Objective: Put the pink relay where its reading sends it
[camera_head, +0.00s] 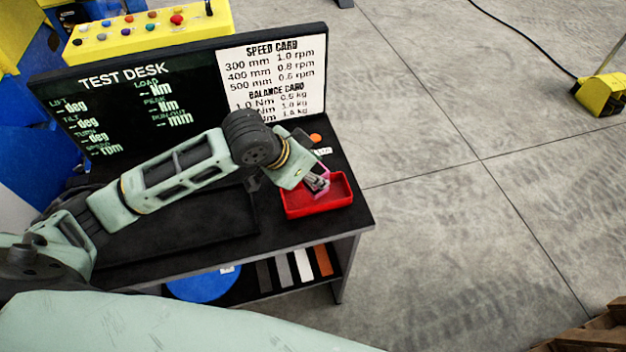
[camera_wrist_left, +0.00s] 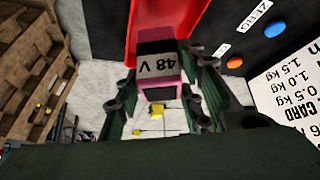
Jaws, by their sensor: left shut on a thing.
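The pink relay (camera_wrist_left: 157,65) has a pale label reading "48 V". It sits between the fingers of my left gripper (camera_wrist_left: 160,85), which is shut on it. In the head view my left gripper (camera_head: 318,183) is over the red tray (camera_head: 325,209) at the desk's right end, and only a little pink shows there. The red tray also shows in the left wrist view (camera_wrist_left: 142,20), beyond the relay. I cannot tell whether the relay touches the tray. The test desk screen (camera_head: 130,95) shows dashes for its readings. My right gripper is not in view.
A speed and balance card (camera_head: 271,75) stands beside the screen. An orange button (camera_head: 316,138) is behind the tray; a blue button (camera_wrist_left: 275,28) marked ZERO shows in the wrist view. A yellow button box (camera_head: 150,35) stands behind. Floor at right is mostly clear.

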